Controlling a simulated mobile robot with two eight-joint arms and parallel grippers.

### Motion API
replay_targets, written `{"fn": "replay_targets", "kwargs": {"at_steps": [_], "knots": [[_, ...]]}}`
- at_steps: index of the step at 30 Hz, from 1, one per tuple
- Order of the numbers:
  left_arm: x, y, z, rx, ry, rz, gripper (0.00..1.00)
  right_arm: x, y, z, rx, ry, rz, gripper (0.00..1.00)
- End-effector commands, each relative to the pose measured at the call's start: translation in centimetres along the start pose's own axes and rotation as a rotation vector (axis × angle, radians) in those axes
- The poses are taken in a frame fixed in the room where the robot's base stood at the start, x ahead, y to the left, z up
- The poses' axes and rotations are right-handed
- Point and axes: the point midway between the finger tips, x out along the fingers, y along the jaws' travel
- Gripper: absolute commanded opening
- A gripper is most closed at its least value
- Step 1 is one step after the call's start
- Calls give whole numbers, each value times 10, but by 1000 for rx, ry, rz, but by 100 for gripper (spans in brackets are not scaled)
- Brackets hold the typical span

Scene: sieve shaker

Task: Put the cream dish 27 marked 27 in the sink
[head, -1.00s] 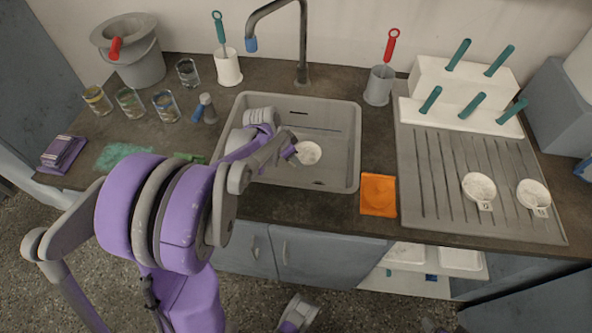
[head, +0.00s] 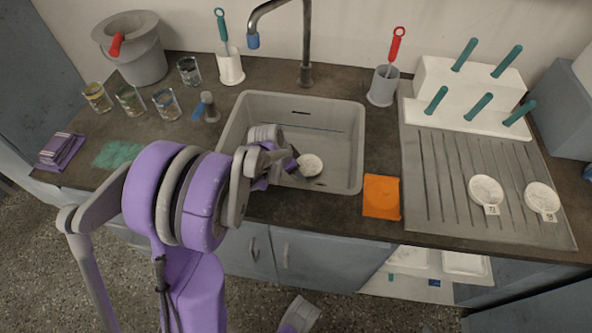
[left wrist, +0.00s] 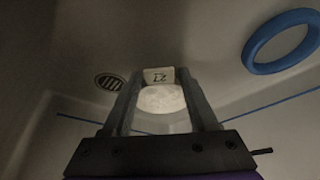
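My left gripper (head: 288,163) reaches down into the sink at the dish's left side. Its fingertips (left wrist: 161,78) sit at both sides of the tag and look shut on it. I cannot tell whether the dish touches the sink floor.
Two tagged cream dishes (head: 486,190) (head: 541,197) lie on the ridged drainer (head: 440,190). A tap (head: 305,45) stands behind the sink. An orange pad (head: 381,197) is right of it. Glasses (head: 130,100) and a bucket (head: 140,60) stand left. A blue ring (left wrist: 282,42) shows in the left wrist view.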

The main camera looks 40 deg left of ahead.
Motion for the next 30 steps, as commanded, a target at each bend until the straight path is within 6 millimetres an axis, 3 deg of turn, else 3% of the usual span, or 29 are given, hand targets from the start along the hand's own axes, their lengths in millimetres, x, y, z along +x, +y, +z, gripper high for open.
{"fn": "replay_targets", "kwargs": {"at_steps": [10,14,24,30], "knots": [[-1,0,0,0,0,0,71,-1,0,0,0,0,0,72],[-12,0,-2,-1,0,-1,71,-6,0,-2,0,2,0,72],[-83,0,-2,-2,0,-2,71,-27,0,-11,0,10,0,72],[-114,0,-2,-2,0,0,71,-34,0,-14,0,13,0,72]]}}
